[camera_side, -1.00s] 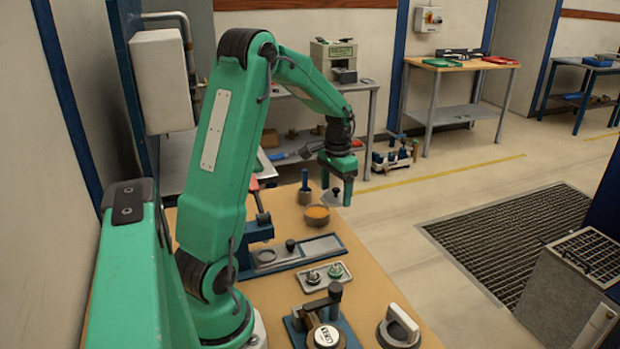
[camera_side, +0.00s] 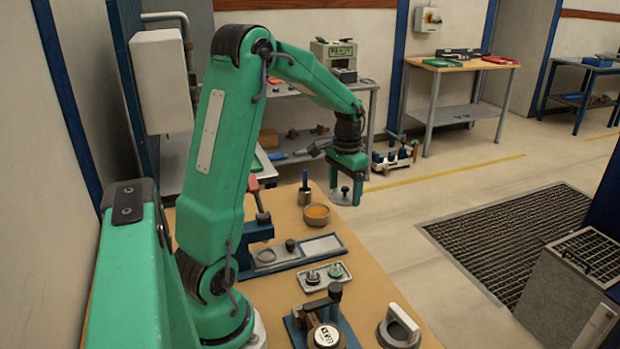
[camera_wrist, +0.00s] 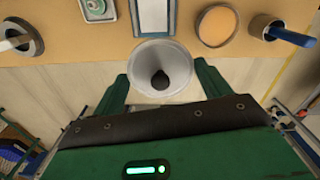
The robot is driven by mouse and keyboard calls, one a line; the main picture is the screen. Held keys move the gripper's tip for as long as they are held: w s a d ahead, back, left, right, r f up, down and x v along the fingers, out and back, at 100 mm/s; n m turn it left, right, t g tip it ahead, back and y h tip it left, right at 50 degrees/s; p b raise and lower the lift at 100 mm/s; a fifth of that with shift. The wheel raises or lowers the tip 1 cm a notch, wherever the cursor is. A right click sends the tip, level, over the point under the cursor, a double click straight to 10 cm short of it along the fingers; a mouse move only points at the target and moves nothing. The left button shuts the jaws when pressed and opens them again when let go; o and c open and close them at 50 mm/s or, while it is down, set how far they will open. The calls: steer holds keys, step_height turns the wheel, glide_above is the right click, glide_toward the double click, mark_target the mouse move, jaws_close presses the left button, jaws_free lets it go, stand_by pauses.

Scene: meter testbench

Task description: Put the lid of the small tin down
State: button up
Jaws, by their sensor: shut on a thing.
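My gripper (camera_side: 345,192) is shut on the lid (camera_side: 342,200), a pale round disc with a black knob. In the wrist view the lid (camera_wrist: 145,55) sits between the two green fingers of my gripper (camera_wrist: 162,82), knob towards the camera. The lid is held in the air near the table's edge; its exact height is hard to tell. A round open tin (camera_side: 317,222) with orange contents stands on the table left of the lid in the side view. In the wrist view this tin (camera_wrist: 233,30) is above and right of the lid, apart from it.
A cup (camera_side: 304,199) with a blue-handled tool stands behind the tin. A blue fixture with a pale plate (camera_side: 322,245), a small tray (camera_side: 345,281) with fittings, a meter (camera_side: 326,337) and a white-handled ring (camera_side: 400,322) occupy the wooden table (camera_side: 375,289). Beyond its right edge is floor.

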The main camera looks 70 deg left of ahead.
steer(key=s+a+f, duration=0.2)
steer(key=s+a, duration=0.5)
steer(key=s, duration=0.1)
steer(key=shift+a+f, duration=0.3)
steer(key=shift+a, duration=0.05)
steer(key=shift+s+a, duration=0.1)
glide_above(275, 215)
step_height(275, 215, down, 7)
steer(key=shift+f, duration=2)
steer(key=shift+f, duration=0.1)
steer(key=o, duration=1)
steer(key=shift+c, duration=0.2)
